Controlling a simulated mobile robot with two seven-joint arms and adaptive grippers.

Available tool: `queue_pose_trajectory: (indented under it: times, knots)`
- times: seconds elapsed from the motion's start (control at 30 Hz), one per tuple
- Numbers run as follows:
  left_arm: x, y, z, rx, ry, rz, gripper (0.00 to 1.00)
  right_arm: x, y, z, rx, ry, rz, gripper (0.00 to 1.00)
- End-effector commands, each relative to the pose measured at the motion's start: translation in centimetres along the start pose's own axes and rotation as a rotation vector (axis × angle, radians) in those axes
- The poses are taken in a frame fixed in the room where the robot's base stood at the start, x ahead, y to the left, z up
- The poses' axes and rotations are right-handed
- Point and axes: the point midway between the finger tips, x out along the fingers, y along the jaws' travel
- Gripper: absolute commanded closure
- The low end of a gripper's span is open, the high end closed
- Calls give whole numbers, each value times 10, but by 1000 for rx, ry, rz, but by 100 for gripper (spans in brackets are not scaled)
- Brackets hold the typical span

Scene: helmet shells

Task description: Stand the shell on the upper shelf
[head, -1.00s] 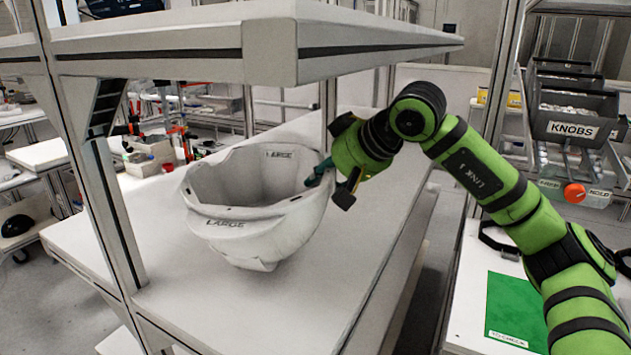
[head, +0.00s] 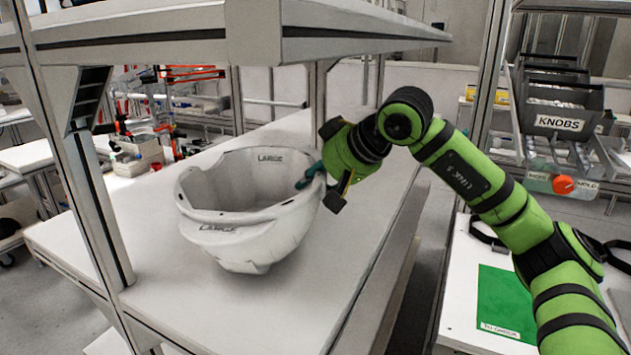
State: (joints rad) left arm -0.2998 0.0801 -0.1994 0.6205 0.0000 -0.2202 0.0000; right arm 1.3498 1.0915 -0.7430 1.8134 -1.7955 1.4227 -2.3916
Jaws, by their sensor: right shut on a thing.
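A white helmet shell (head: 250,205), marked LARGE, shows in the head view with its open side up. It is above the white lower shelf board (head: 290,310) of the rack; I cannot tell whether it touches the board. My right gripper (head: 314,178) is shut on the shell's right rim, with the fingers partly hidden by the rim and the gripper body. The upper shelf (head: 350,42) runs across the top of the view, above and behind the shell, and its top face is only partly seen. My left gripper is not in view.
A rack post (head: 85,170) stands to the left of the shell. To the right are a KNOBS bin (head: 558,123) and a table with a green sheet (head: 505,302). The lower board is bare around the shell.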

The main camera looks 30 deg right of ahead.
Motion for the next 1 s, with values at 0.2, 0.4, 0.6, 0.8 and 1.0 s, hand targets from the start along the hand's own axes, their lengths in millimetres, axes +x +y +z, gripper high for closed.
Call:
queue_pose_trajectory:
  times: [0.2, 0.4, 0.6, 0.8, 1.0]
  knots:
    - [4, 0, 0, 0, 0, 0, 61, 3, 1, 2, 2, 4, -2, 100]
    - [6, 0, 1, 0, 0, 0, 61, 4, 2, 4, 2, 4, -2, 60]
    - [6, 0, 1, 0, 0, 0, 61, 4, 2, 4, 1, 3, -1, 44]
    - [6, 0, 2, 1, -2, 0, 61, 4, 3, 6, -1, -2, 2, 44]
    - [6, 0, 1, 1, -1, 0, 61, -20, 3, 4, -1, 4, 1, 44]
